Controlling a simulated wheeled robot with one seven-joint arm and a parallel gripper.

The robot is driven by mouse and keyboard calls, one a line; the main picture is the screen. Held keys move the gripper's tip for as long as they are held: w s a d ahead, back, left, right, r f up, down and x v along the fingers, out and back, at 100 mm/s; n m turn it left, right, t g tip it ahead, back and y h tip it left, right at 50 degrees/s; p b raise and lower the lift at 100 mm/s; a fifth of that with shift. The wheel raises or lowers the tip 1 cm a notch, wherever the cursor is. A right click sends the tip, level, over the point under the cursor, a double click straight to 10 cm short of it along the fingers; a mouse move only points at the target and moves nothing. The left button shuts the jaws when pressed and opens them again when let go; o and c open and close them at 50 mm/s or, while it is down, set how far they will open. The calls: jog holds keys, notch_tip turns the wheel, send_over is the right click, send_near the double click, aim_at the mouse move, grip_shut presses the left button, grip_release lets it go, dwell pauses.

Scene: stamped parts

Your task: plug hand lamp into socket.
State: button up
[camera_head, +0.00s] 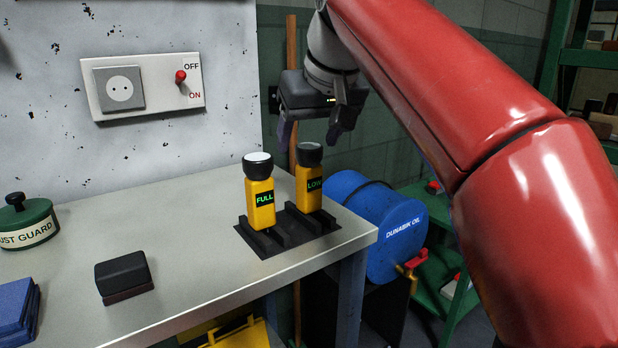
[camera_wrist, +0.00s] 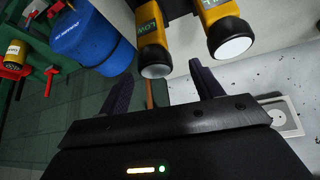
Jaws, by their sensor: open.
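Two yellow hand lamps with black heads and pale lenses stand upright in a black double holder (camera_head: 267,243) on the bench. The left lamp (camera_head: 261,206) reads FULL; the right lamp (camera_head: 309,185) reads LOW. In the wrist view the LOW lamp (camera_wrist: 150,30) and the FULL lamp (camera_wrist: 222,30) show at the top, heads towards me. The socket (camera_head: 120,90) is empty, on a white wall plate with a red-knobbed switch (camera_head: 181,77) tilted up towards OFF. My gripper (camera_head: 314,132) is open and empty, above and beyond the lamps, touching neither; its fingers (camera_wrist: 161,86) frame free space.
The bench (camera_head: 200,280) holds a green lidded tin (camera_head: 26,222) at left, a black block (camera_head: 124,276) and blue items (camera_head: 17,308) at the front left. A blue oil drum (camera_head: 395,235) lies right of the bench, near green shelving. The bench between holder and wall is clear.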

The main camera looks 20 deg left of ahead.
aim_at(310, 146)
jog(key=shift+d+b+x, duration=0.15)
jog(key=shift+b+x, duration=0.15)
jog(key=shift+x, duration=1)
jog(key=shift+d+b+x, duration=0.1)
jog(key=shift+b+x, duration=0.2)
jog(key=shift+x, duration=1)
jog(key=shift+w, duration=0.1)
jog(key=c, duration=1)
